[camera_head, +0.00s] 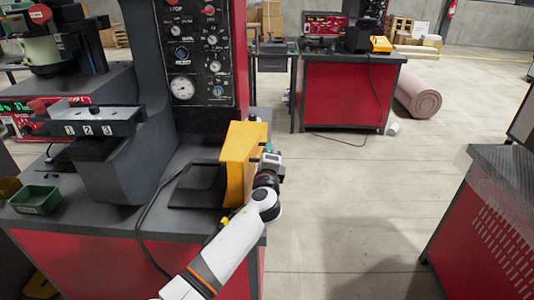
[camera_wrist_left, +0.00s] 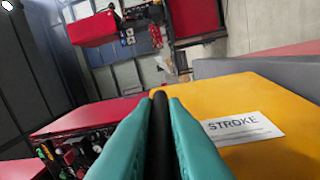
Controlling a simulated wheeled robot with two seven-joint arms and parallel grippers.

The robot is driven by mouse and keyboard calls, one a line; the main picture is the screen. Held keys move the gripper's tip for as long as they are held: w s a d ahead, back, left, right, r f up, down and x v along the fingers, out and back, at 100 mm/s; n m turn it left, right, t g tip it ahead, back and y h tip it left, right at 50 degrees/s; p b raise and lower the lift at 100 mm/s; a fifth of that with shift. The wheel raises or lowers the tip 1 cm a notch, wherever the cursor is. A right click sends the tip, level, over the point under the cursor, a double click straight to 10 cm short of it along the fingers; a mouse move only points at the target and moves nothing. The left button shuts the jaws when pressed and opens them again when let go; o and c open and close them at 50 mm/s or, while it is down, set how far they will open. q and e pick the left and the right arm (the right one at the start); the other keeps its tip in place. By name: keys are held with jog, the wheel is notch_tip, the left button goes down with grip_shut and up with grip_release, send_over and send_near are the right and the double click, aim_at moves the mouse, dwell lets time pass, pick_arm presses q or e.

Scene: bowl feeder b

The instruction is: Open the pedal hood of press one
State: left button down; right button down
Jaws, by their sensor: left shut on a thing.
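The yellow pedal hood (camera_head: 241,160) stands steeply upright on the bench in front of press one, at the right edge of the dark pedal base (camera_head: 197,187). In the left wrist view its yellow face (camera_wrist_left: 275,110) carries a white label reading STROKE. My left gripper (camera_head: 268,154) is at the hood's right side. In the left wrist view its teal fingers (camera_wrist_left: 160,125) are closed on a thin dark bar beside the yellow face, apparently the hood's handle. Where the bar joins the hood is hidden. My right gripper is in neither view.
Press one (camera_head: 205,55) with its gauges rises behind the bench (camera_head: 110,215). A green bin (camera_head: 36,199) sits at the bench's left. A black cable runs down the bench front. Open floor (camera_head: 350,215) lies to the right, before another red bench (camera_head: 490,215).

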pick_arm(q)
jog(key=c, duration=1.5)
grip_release()
jog(key=s, duration=1.2)
jog(key=shift+a+f+p, duration=0.25)
jog(key=shift+a+p, duration=0.05)
jog(key=shift+f, duration=0.1)
